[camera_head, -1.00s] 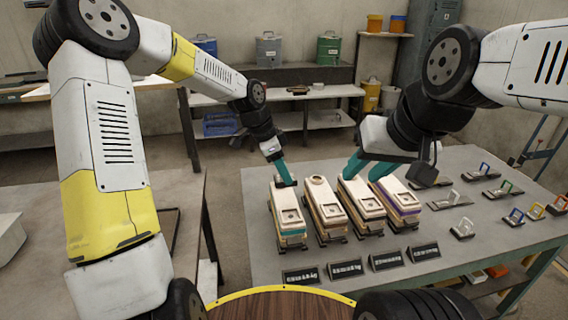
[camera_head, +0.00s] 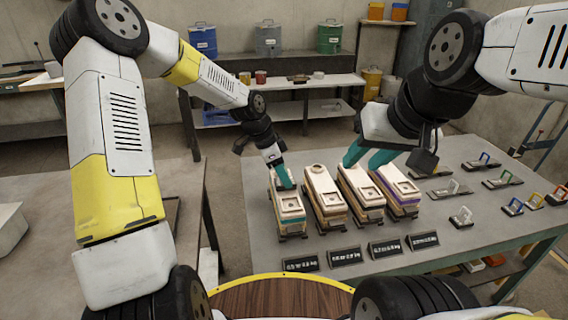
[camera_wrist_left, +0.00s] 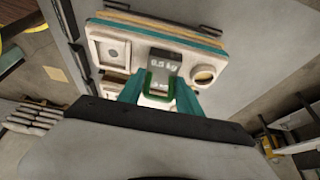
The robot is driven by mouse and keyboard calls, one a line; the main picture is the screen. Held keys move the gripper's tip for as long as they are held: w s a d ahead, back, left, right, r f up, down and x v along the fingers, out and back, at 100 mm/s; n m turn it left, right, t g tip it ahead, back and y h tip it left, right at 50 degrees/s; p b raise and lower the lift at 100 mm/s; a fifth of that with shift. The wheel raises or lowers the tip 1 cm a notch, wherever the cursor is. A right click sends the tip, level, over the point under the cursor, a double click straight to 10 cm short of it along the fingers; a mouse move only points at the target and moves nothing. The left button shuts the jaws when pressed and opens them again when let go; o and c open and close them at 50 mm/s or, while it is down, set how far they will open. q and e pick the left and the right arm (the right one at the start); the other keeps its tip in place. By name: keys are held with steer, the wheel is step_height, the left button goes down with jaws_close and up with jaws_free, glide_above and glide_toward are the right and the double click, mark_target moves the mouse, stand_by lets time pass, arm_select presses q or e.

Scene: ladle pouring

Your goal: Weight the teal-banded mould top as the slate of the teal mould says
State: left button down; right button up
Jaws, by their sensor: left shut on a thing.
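The teal-banded mould (camera_head: 289,213) is the leftmost of the row on the table, a cream box with a teal stripe. In the left wrist view its top (camera_wrist_left: 206,50) shows a square recess and a round hole. My left gripper (camera_head: 284,181) is shut on the green handle of a dark weight (camera_wrist_left: 165,66), seemingly marked 0.5 kg, over the top between recess and hole. I cannot tell if the weight touches the top. My right gripper (camera_head: 367,158) has its teal fingers apart, empty, by the two right moulds. The teal mould's slate (camera_head: 300,263) is too small to read.
Three more moulds stand to the right, one with a purple band (camera_head: 400,196). More dark slates (camera_head: 384,248) lie before them. Weights with coloured handles, such as a white one (camera_head: 462,216) and an orange one (camera_head: 535,200), stand at the table's right.

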mark_target(276, 181)
arm_select(q)
steer(key=shift+f, duration=0.25)
stand_by(0.3)
steer(key=c, duration=0.7)
jaws_free()
steer(key=v, duration=0.6)
steer(key=shift+a+r, duration=0.15)
steer(key=shift+r, duration=0.1)
steer(key=s+a+r+n+t, duration=0.1)
steer(key=s+a+r+n, duration=0.3)
steer(key=s, duration=0.4)
steer(key=s+a+r+n+t+y, duration=0.1)
steer(key=s+a+r+n+t, duration=0.1)
steer(key=s+r+n, duration=0.4)
steer(key=s+a+r+n+t+y, duration=0.1)
steer(key=s+a+r+n, duration=0.4)
steer(key=s, duration=0.5)
steer(key=shift+s+a+r+t, duration=0.15)
steer(key=shift+s+r+t, duration=0.05)
steer(key=shift+r+t, duration=0.2)
steer(key=shift+s+a+r+t, duration=0.2)
steer(key=shift+r+t, duration=0.1)
steer(key=shift+r, duration=0.1)
